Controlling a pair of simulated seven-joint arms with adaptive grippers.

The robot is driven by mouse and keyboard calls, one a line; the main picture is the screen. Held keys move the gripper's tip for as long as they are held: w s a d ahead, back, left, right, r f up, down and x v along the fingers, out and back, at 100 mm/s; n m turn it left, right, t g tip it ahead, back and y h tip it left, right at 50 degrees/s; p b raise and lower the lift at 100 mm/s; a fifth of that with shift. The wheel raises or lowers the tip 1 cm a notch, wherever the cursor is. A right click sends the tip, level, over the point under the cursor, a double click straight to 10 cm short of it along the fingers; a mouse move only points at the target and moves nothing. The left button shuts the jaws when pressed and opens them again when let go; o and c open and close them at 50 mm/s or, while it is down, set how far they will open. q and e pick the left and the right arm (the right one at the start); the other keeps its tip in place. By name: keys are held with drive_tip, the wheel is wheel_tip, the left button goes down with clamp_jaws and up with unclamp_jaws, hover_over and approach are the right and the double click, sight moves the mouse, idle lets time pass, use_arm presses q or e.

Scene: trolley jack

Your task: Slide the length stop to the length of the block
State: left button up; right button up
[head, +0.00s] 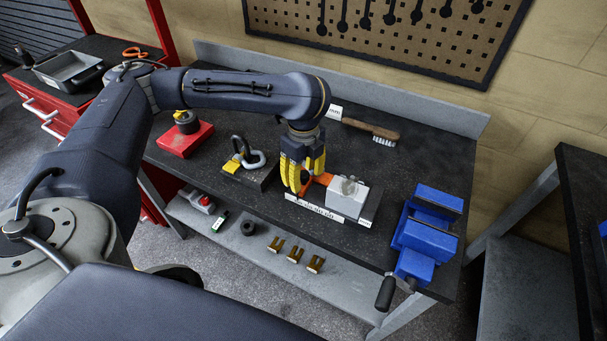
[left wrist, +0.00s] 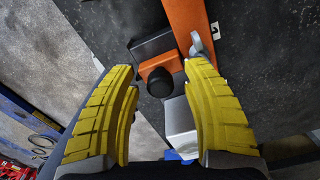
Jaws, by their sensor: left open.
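The length stop (head: 319,180) is orange and sits just left of a light grey metal block (head: 347,199) on the dark bench. In the left wrist view the stop (left wrist: 157,64) carries a round black knob, and the grey block (left wrist: 180,125) lies close below it. A white scale strip (head: 315,208) runs along the front of the fixture. My left gripper (head: 304,186) points down over the stop, partly hiding it. Its yellow fingers are apart, with the knob between them in the left wrist view (left wrist: 165,100); contact cannot be told. My right gripper is not in view.
A blue vise (head: 428,235) stands to the right. A shackle on a dark base (head: 248,160) and a red block (head: 186,140) stand to the left. A brush (head: 372,130) lies behind. A lower shelf (head: 262,262) holds several small parts.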

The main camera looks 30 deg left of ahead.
use_arm(q)
drive_tip(key=shift+c, duration=0.6)
clamp_jaws()
drive_tip(key=shift+w+d, duration=0.1)
drive_tip(key=shift+d, duration=1.45)
drive_tip(key=shift+o, duration=0.6)
unclamp_jaws()
drive_tip(key=shift+a, duration=0.15)
